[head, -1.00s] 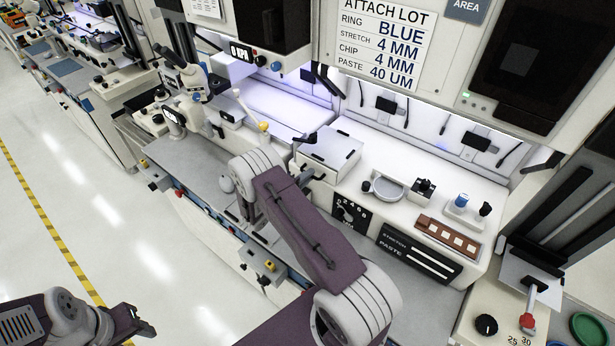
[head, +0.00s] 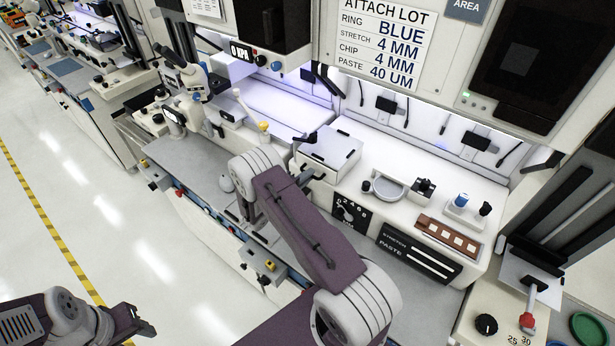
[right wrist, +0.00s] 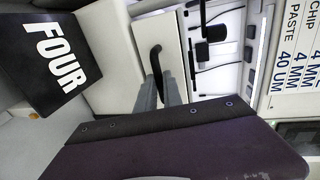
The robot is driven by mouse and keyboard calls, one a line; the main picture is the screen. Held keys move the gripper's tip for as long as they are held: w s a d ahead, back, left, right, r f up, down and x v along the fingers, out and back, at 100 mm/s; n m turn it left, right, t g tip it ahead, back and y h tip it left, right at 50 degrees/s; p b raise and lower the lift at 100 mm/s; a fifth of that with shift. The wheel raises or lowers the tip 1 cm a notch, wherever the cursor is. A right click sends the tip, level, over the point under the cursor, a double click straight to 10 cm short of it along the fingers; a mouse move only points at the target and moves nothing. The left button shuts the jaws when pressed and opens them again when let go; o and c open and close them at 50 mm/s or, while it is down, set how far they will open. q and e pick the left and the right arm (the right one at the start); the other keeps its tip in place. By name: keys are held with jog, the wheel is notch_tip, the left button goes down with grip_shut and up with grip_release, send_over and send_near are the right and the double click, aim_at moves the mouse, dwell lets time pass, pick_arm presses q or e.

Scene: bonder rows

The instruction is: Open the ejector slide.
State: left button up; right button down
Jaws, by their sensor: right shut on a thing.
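A white box-like unit (head: 333,146) with a black bar handle stands on the bench, left of the round dish, in the head view. I take it to be the ejector slide, but no label on it is legible. In the right wrist view its pale face (right wrist: 115,55) carries a dark curved handle (right wrist: 156,62). My right gripper (right wrist: 158,92) is shut on this handle; its grey fingers show at the handle's lower end. In the head view my right gripper (head: 304,177) is small and partly hidden by my own arm.
A dial panel (head: 350,212), a round dish (head: 390,189), a brown strip holder (head: 447,238) and a stretch/paste panel (head: 418,256) lie right of the unit. A microscope (head: 185,75) stands to the left. A black FOUR sign (right wrist: 48,55) is near my right wrist.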

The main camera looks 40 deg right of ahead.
dwell(0.5)
jog(key=f+v, duration=0.2)
jog(key=v, duration=0.9)
jog(key=shift+s+a+f, duration=0.15)
jog(key=shift+a, duration=0.15)
jog(key=c, duration=1.5)
grip_release()
